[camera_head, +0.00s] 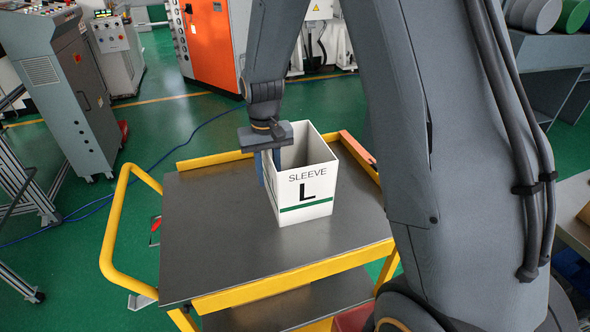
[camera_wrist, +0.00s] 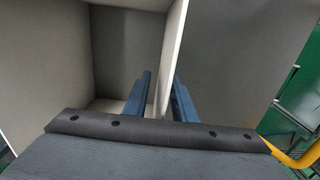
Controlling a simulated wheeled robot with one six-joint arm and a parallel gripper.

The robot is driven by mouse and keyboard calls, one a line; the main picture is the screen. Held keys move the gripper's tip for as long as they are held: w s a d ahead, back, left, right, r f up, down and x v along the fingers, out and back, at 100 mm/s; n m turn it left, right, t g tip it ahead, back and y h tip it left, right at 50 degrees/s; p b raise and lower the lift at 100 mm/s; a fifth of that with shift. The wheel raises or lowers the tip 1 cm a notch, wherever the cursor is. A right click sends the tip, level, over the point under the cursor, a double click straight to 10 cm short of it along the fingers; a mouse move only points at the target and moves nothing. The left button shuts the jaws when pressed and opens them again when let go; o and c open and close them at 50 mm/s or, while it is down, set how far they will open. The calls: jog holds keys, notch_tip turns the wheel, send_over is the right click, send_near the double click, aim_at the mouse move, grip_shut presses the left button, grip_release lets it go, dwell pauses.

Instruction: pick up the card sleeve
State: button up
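The card sleeve (camera_head: 304,192) is a white open-topped box with "SLEEVE", a large "L" and a green stripe on its front. It stands upright on the grey top of a yellow-framed cart (camera_head: 212,228). My gripper (camera_head: 264,178) is at the sleeve's left wall, pointing down. In the wrist view, the sleeve (camera_wrist: 127,50) shows its hollow inside, and the blue fingers of my gripper (camera_wrist: 163,76) stand one on each side of its wall. The fingers are apart, with a visible gap beside the wall. The lower fingertips are partly hidden in the head view.
Yellow rails edge the cart, with a tall handle (camera_head: 112,225) at left. A reddish object (camera_head: 358,150) lies behind the sleeve at the right. The cart top is clear left of the sleeve and in front. Machines stand farther off on the green floor.

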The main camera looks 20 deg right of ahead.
grip_shut()
